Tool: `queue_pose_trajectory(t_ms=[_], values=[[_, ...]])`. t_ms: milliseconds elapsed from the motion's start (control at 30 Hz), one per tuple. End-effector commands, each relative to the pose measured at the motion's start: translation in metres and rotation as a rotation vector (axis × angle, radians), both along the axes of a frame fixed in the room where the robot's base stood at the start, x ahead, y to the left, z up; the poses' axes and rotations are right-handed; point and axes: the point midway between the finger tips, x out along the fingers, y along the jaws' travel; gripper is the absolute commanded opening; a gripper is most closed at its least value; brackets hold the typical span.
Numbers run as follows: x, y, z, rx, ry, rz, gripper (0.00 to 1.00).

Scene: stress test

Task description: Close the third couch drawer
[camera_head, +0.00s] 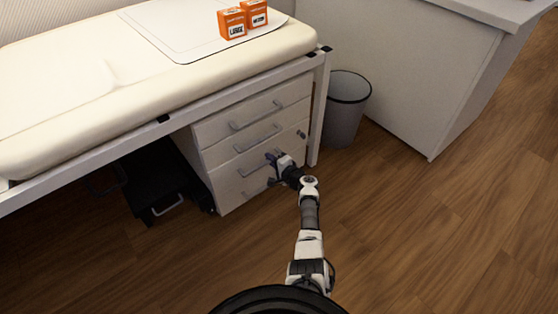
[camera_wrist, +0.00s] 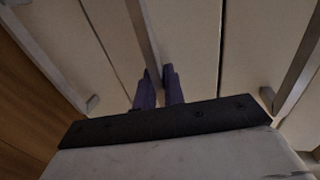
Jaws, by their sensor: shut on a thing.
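A white drawer unit stands under the cream couch (camera_head: 140,75), its drawers stacked with grey bar handles. The third drawer from the top (camera_head: 226,176) is at the height of my gripper (camera_head: 274,168); whether it sticks out from the others is hard to tell. In the wrist view my gripper (camera_wrist: 159,90) has its two dark fingers on either side of a grey bar handle (camera_wrist: 146,40), shut on it. Drawer fronts fill most of that view. My gripper hides part of the handle in the head view.
Two orange boxes (camera_head: 242,19) sit on the couch top. A grey waste bin (camera_head: 346,108) stands right of the couch leg (camera_head: 318,110). A black object (camera_head: 165,185) lies under the couch, left of the drawers. A white desk panel is at right. Wooden floor in front is clear.

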Motion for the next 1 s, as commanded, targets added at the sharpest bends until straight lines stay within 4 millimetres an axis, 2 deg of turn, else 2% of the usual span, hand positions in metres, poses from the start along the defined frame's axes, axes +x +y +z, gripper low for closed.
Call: queue_pose_trajectory(t_ms=[100,433,467,500,1000], values=[[-0.0013,0.0092,-0.0011,0.000,0.002,0.002,0.00],[0.0001,0.0104,0.0000,-0.003,-0.001,-0.003,0.00],[0.0002,0.0105,0.0001,-0.002,-0.001,-0.002,0.12],[0.0002,0.0106,0.0002,-0.002,-0.001,-0.002,0.15],[-0.0006,0.0115,0.0026,-0.002,-0.002,0.002,0.15]])
